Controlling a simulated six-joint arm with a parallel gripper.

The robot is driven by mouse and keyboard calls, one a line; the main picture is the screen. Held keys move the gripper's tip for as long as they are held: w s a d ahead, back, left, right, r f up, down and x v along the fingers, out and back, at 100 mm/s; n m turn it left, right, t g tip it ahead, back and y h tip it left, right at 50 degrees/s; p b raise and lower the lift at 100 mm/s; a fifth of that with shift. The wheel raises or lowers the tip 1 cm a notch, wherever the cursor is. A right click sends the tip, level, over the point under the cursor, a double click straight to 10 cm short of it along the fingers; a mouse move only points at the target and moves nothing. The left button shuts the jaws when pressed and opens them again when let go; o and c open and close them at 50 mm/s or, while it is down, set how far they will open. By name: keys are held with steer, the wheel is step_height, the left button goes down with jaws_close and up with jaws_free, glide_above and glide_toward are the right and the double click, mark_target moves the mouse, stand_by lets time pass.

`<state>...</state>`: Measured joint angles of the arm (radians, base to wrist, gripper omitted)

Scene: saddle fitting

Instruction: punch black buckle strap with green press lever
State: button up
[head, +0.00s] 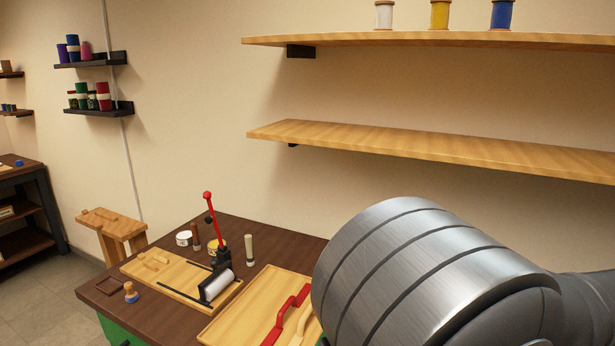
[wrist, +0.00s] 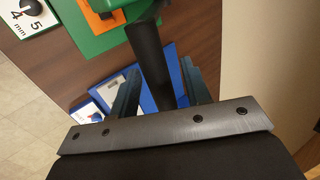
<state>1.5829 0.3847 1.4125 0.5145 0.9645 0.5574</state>
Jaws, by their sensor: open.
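In the wrist view my gripper (wrist: 160,88) is open, with its two dark fingers apart. A black cylinder (wrist: 150,55) runs between the fingers, below them; I cannot tell whether they touch it. I cannot tell whether this cylinder is part of the green press lever. In the head view my gripper is hidden and my grey arm fills the right. A black buckle strap cannot be made out in either view.
A tool with a red lever (head: 208,205) and white roller (head: 216,284) stands on a wooden board (head: 152,284). A wooden tray (head: 240,315) holds red and cream curved pieces.

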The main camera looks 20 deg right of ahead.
steer(key=c, duration=0.8)
steer(key=shift+o, duration=0.2)
steer(key=shift+s+a+f, duration=0.6)
steer(key=shift+f, duration=0.25)
